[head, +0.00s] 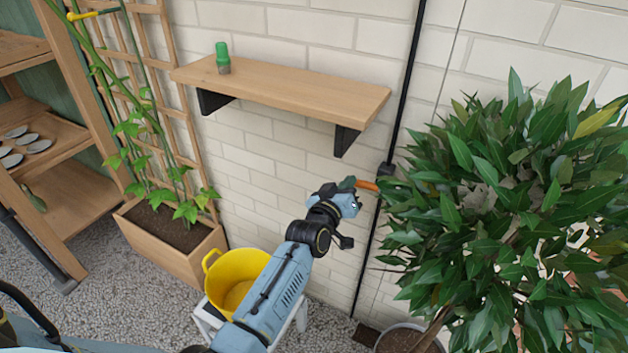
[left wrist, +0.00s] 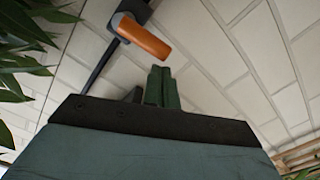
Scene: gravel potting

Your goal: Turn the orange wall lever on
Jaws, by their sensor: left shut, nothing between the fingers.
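The orange lever (head: 366,185) sits on a dark mount on a black vertical pipe against the brick wall, left of the leafy plant. In the head view it sticks out to the left, roughly level. My left gripper (head: 347,184) is shut and empty, with its fingertips close to the lever's free end. In the left wrist view the lever (left wrist: 145,40) is just above and left of the shut green fingers (left wrist: 160,84), and a small gap shows there. My right gripper is not in view.
A large leafy plant (head: 510,210) crowds the pipe's right side. A wooden shelf (head: 290,88) with a green-topped container (head: 222,58) is on the wall above my left arm. A yellow bucket (head: 232,280) stands on a white stool below, beside a wooden planter (head: 175,245).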

